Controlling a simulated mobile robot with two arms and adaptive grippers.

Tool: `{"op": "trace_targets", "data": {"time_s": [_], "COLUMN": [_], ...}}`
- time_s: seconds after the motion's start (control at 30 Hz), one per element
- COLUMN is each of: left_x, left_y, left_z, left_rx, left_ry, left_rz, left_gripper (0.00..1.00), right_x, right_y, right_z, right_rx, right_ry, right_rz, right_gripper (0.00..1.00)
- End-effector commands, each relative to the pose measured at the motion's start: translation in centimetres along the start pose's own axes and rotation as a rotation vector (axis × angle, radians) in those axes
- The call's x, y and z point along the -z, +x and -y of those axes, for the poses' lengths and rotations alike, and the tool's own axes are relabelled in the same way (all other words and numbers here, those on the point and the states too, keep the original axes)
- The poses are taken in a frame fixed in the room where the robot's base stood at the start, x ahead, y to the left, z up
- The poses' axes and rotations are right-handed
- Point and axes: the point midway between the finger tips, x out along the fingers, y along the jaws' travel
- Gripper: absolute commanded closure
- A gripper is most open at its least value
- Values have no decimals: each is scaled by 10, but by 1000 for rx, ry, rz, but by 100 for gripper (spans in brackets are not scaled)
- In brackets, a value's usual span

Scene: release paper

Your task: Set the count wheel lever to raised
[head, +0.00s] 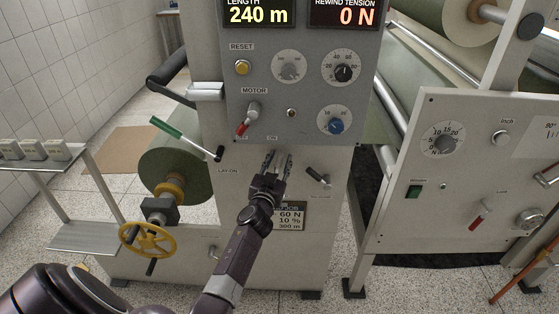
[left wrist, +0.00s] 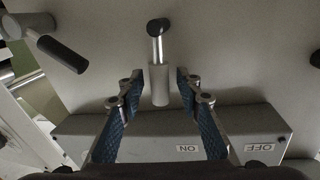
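My left gripper (head: 278,156) is at the machine front, just below the control box. In the left wrist view the left gripper (left wrist: 158,88) is open, its blue-lined fingers spread either side of a grey-handled lever (left wrist: 158,85), with a gap on both sides. This lever's handle runs from a metal pivot toward the control box; I cannot read its label. In the head view it is mostly hidden by my gripper. A second lever, dark-handled (head: 318,175), is just right of my gripper and shows in the left wrist view (left wrist: 62,55). My right gripper is not in view.
The control box (head: 300,110) overhangs the levers; its ON/OFF edge (left wrist: 190,130) shows close to my fingers. The red-tipped motor lever (head: 248,118) is above, the green-handled lay-on lever (head: 168,128) at left. A yellow handwheel (head: 147,240) is lower left.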

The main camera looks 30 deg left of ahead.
Motion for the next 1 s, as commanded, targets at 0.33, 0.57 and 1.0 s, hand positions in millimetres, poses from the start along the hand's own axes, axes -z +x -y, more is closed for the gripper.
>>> {"op": "trace_targets", "data": {"time_s": [0.33,0.57,1.0], "left_x": [0,-1,-3], "left_y": [0,0,3], "left_z": [0,0,10], "left_rx": [0,0,2], "left_ry": [0,0,-17], "left_rz": [1,1,-2], "left_gripper": [81,100,100], "right_x": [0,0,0], "right_y": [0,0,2], "right_z": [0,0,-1], "right_rx": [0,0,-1], "right_ry": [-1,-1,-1], "right_rz": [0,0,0], "right_gripper": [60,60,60]}}
